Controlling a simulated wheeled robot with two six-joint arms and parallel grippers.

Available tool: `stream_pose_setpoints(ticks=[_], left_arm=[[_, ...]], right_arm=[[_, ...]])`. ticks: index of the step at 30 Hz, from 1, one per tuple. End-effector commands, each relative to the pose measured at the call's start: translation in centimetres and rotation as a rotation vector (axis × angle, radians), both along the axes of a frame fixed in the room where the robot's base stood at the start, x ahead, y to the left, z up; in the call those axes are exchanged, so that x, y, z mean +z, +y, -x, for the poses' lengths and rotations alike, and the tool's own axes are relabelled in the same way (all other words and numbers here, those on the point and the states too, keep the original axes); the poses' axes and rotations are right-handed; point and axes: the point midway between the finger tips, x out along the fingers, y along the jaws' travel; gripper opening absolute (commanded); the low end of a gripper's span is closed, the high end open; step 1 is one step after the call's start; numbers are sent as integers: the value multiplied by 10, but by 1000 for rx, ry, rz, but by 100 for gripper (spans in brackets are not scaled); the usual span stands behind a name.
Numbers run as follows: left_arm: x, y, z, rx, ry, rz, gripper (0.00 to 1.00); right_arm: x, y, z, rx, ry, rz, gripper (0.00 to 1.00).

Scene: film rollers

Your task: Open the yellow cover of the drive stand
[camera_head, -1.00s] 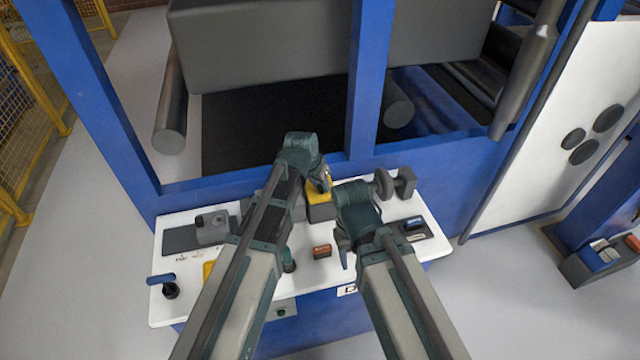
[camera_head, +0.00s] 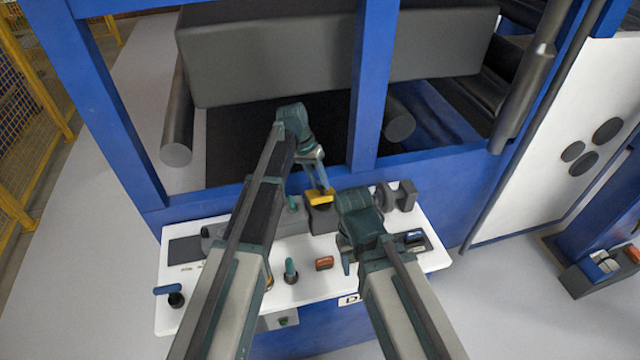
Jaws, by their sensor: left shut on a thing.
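The drive stand's yellow cover (camera_head: 319,199) shows on top of a dark grey block (camera_head: 322,220) near the back edge of the white panel. My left gripper (camera_head: 319,187) reaches down from above and is shut on the cover. Its fingers hide part of the cover, so I cannot tell exactly how far it is raised. My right gripper (camera_head: 347,263) hangs over the panel, right of the orange button; its jaws are too small and turned away to read.
The white panel (camera_head: 210,312) carries a blue-handled lever (camera_head: 168,290), a green knob (camera_head: 290,270), an orange button (camera_head: 324,263) and a dark roller-like part (camera_head: 405,196). A blue frame post (camera_head: 372,90) rises behind the panel. A large grey roll hangs beyond.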

Motion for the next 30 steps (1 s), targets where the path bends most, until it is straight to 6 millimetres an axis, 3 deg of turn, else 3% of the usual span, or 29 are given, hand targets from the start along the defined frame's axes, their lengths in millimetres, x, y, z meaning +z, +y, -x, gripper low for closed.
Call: stream_pose_setpoints(ticks=[5, 6, 11, 23, 30], left_arm=[[0, 0, -1, 3, -4, 1, 0], [0, 0, -1, 3, -5, 1, 38], [0, 0, -1, 2, -5, 0, 64], [3, 1, -1, 1, -4, 0, 64], [21, 6, -2, 1, -4, 0, 64]], right_arm=[[0, 0, 0, 0, 0, 0, 50], [0, 0, 0, 0, 0, 0, 50], [0, 0, 0, 0, 0, 0, 50], [3, 0, 0, 0, 0, 0, 50], [21, 0, 0, 1, 0, 0, 50]])
